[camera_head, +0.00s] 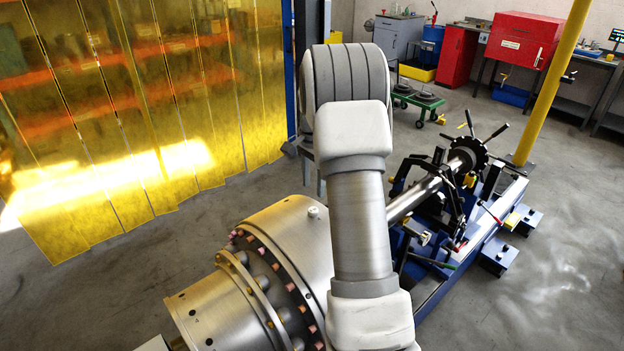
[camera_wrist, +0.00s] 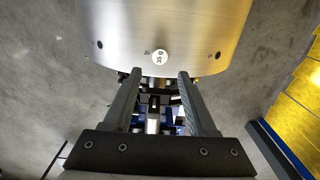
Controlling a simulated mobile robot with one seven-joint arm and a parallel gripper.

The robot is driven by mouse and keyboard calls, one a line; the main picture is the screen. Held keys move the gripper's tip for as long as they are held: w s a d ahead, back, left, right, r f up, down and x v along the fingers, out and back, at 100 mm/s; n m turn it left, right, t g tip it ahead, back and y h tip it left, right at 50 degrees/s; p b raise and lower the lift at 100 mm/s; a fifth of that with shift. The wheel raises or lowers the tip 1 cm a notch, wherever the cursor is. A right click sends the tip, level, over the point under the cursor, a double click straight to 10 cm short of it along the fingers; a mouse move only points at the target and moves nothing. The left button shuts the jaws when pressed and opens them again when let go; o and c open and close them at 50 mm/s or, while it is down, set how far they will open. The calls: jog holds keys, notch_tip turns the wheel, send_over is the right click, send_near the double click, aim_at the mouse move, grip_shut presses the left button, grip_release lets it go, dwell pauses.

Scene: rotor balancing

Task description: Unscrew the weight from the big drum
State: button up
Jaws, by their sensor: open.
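The big drum (camera_head: 292,235) is a brushed-metal cylinder in the lower middle of the head view. It fills the top of the wrist view (camera_wrist: 120,25). The weight (camera_head: 314,211) is a small pale round piece on the drum's upper side. In the wrist view the weight (camera_wrist: 159,56) is a light disc with dark marks, on the drum near its lower edge in the picture. My gripper (camera_wrist: 159,75) is open and empty. Its fingertips straddle the weight's line in the picture, with the weight just beyond them. In the head view my gripper does not show.
Dark holes and small marks flank the weight on the drum. A metal shaft (camera_head: 418,194) runs to a blue balancing stand (camera_head: 465,255) with levers. A yellow strip curtain (camera_head: 130,100) hangs at left. A green cart (camera_head: 418,101) and red cabinet (camera_head: 522,40) stand behind. Grey floor is clear at right.

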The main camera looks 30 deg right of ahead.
jog(key=shift+f+b, duration=2.55)
jog(key=shift+f, duration=1.45)
grip_shut()
